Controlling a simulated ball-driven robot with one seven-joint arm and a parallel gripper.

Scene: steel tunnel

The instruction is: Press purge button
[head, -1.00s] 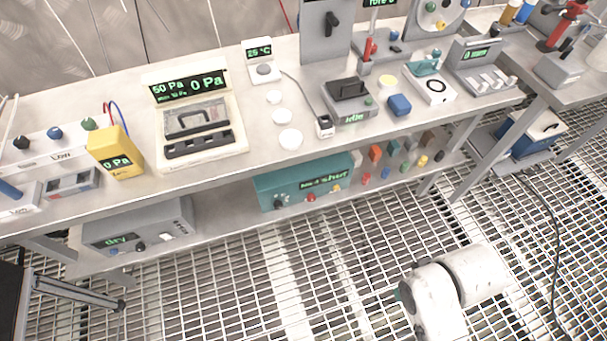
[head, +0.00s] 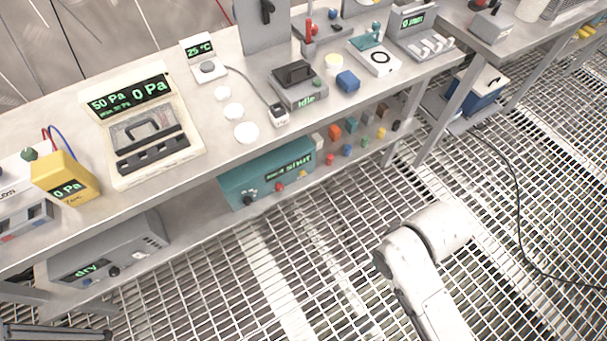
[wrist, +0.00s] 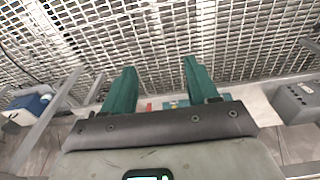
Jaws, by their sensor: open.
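No button label reading "purge" is legible. The teal box (head: 240,188) on the lower shelf, with a display reading "shut", has a dark knob (head: 249,200), a red button (head: 279,187) and a yellow mark near its front. The grey box (head: 130,245) reading "dry" on the lower shelf has a dark knob and a light switch. My gripper (wrist: 160,82) shows in the wrist view with two green fingers apart and nothing between them, above the grating. It is outside the head view, where only my white arm shows at lower right.
The bench top (head: 215,160) holds a cream device (head: 150,140) reading 0 Pa, a yellow meter (head: 65,180), white discs and an idle grey unit (head: 300,88). Small coloured blocks lie on the lower shelf. A blue box (head: 480,90) and a cable are at right. The grating floor is open in front.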

